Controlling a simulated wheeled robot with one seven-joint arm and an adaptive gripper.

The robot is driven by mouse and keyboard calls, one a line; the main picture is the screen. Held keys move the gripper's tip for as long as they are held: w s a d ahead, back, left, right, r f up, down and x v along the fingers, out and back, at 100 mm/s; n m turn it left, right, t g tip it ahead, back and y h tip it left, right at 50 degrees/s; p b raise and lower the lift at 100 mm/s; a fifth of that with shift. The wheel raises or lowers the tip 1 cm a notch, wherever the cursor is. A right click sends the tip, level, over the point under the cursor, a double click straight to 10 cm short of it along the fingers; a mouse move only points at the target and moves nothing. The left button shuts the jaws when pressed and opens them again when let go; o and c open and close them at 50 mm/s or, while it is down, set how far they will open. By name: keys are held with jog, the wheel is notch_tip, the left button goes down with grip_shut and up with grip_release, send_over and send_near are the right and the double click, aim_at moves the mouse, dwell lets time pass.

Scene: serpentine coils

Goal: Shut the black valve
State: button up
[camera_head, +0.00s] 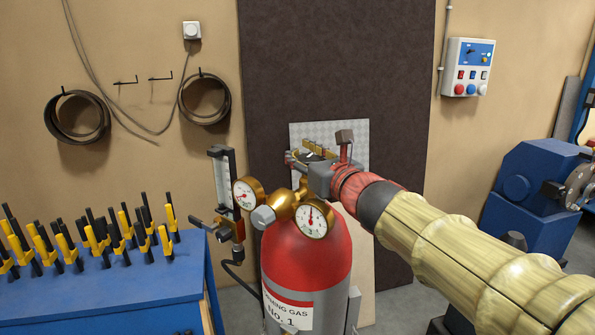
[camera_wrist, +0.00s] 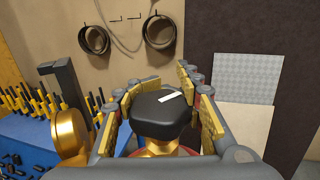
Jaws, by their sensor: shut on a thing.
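The black valve (camera_wrist: 160,118) is a dark, faceted knob with a white mark on top, in the middle of the wrist view. It sits above the brass fitting of the red gas cylinder (camera_head: 305,258). My gripper (camera_wrist: 160,100) is shut on the valve, with a yellow-padded finger on its left and another on its right. In the head view my gripper (camera_head: 310,156) reaches in from the right above the cylinder, and its fingers mostly hide the valve.
Two round gauges (camera_head: 312,219) (camera_head: 246,193) and a flowmeter tube (camera_head: 222,180) stand close around the cylinder top. A blue bench (camera_head: 130,300) with several yellow-and-black tools is on the left. A blue machine (camera_head: 530,190) is on the right.

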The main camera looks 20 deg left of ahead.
jog(key=shift+d+r+m+t+h+b, duration=0.1)
jog(key=shift+m+t+h+b, duration=0.45)
jog(key=shift+b, duration=0.6)
jog(key=o, duration=1.4)
jog(key=shift+w, duration=0.1)
notch_tip(320, 180, up, 10)
